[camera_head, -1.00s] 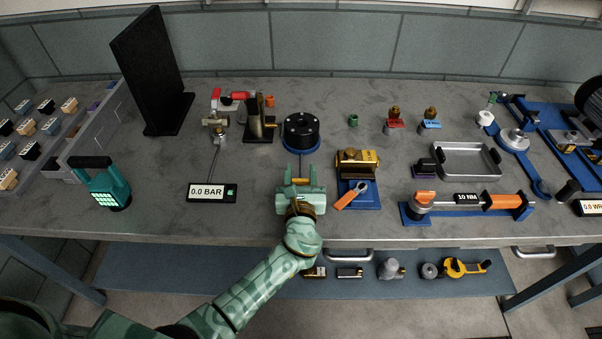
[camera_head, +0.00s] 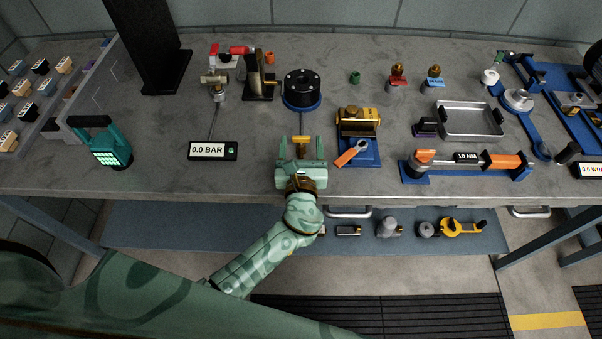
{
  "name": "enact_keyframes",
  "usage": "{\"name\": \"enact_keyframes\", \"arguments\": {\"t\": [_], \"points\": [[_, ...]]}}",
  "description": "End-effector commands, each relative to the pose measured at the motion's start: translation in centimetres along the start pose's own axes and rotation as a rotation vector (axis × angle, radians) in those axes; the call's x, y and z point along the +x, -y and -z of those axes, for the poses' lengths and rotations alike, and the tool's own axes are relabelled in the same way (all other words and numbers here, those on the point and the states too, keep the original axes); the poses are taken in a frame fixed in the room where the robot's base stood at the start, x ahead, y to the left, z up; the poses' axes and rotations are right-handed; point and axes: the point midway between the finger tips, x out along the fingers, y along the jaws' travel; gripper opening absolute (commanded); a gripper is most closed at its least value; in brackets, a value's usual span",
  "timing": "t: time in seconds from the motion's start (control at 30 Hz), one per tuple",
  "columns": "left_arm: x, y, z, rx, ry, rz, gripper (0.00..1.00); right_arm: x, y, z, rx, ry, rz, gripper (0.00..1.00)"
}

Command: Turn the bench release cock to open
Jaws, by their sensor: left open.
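A small brass T-shaped handle (camera_head: 301,139), which looks like the release cock, sits on the bench. A thin line runs from it back to a round black fixture with a blue base (camera_head: 302,89). My left gripper (camera_head: 301,149) is open, with one finger on each side of the brass handle. I cannot tell whether a finger touches it. The gripper's body hides the area just in front of the handle. A brass valve with a red lever (camera_head: 214,79) stands farther left. My right gripper is out of view.
A blue stand with a brass block and an orange-handled part (camera_head: 360,137) is close to the gripper's right. A 0.0 BAR display (camera_head: 212,151) stands to its left. A torque tool (camera_head: 468,160) and a metal tray (camera_head: 470,119) lie farther right. Bare bench separates the display and gripper.

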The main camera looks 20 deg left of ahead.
Motion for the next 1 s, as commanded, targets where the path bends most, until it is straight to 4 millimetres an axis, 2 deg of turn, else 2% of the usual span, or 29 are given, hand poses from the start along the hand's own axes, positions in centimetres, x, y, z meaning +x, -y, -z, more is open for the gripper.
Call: {"name": "enact_keyframes", "arguments": {"t": [0.03,0.2,0.4,0.6,1.0], "points": [[-1.6,0.0,-0.1,-0.001,-0.003,0.001,0.64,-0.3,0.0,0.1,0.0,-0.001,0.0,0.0],[-6.3,0.0,0.0,0.0,-0.003,0.001,0.64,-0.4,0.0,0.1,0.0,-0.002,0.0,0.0],[-10.2,0.0,0.1,0.0,-0.002,0.0,0.64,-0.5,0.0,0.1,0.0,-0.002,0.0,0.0],[-11.7,0.0,0.0,0.0,0.001,0.0,0.64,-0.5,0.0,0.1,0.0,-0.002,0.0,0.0],[-11.7,0.0,0.0,0.0,0.0,0.0,0.64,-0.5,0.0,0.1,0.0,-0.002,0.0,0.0]]}}
